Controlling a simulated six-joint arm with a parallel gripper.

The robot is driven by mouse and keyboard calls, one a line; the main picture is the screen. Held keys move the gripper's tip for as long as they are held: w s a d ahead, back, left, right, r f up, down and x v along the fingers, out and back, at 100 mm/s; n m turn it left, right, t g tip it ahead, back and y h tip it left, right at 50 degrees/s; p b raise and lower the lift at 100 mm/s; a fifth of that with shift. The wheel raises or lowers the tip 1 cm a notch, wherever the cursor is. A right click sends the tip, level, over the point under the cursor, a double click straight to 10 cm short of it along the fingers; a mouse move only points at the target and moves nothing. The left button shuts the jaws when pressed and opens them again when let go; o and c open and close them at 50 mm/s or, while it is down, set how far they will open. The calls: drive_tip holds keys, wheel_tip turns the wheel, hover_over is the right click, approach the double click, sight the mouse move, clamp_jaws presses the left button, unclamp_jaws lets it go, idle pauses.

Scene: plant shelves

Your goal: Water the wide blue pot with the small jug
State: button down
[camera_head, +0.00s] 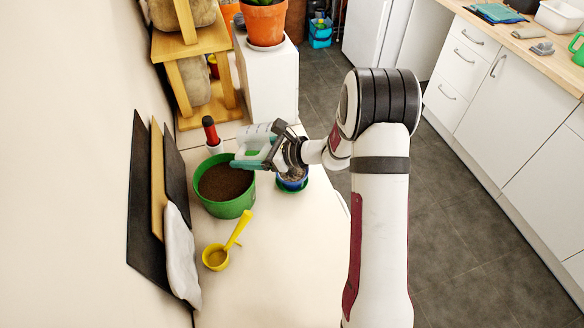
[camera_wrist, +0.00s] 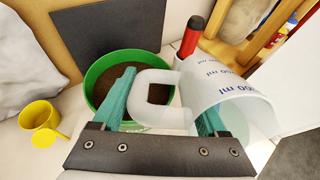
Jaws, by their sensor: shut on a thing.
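The small jug (camera_head: 253,136) is translucent white with blue ml marks. My gripper (camera_head: 262,158) is shut on its handle and holds it above the green pot's right edge. In the wrist view the jug (camera_wrist: 232,100) lies right of the teal fingers of my gripper (camera_wrist: 166,97), with its handle between them. The jug looks tilted; its contents cannot be made out.
A green pot (camera_head: 225,208) of dark soil stands under the jug; it also shows in the wrist view (camera_wrist: 93,78). A red-handled tool (camera_head: 209,130) stands behind it. A yellow scoop (camera_head: 216,257) lies in front. Boards (camera_head: 143,190) lean on the left wall. The front right tabletop is clear.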

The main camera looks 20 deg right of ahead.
drive_tip(key=shift+f+t+y, duration=0.15)
drive_tip(key=shift+t+y, duration=0.25)
drive_tip(key=shift+s+d+f+t+y, duration=0.25)
drive_tip(key=shift+s+d+t+y, duration=0.25)
drive_tip(key=shift+d+y, duration=0.1)
idle(0.9)
drive_tip(key=shift+s+d+f+t+y, duration=0.15)
drive_tip(key=shift+f+t+y, duration=0.15)
drive_tip(key=shift+t+y, duration=0.3)
idle(0.8)
drive_tip(key=shift+r, duration=0.1)
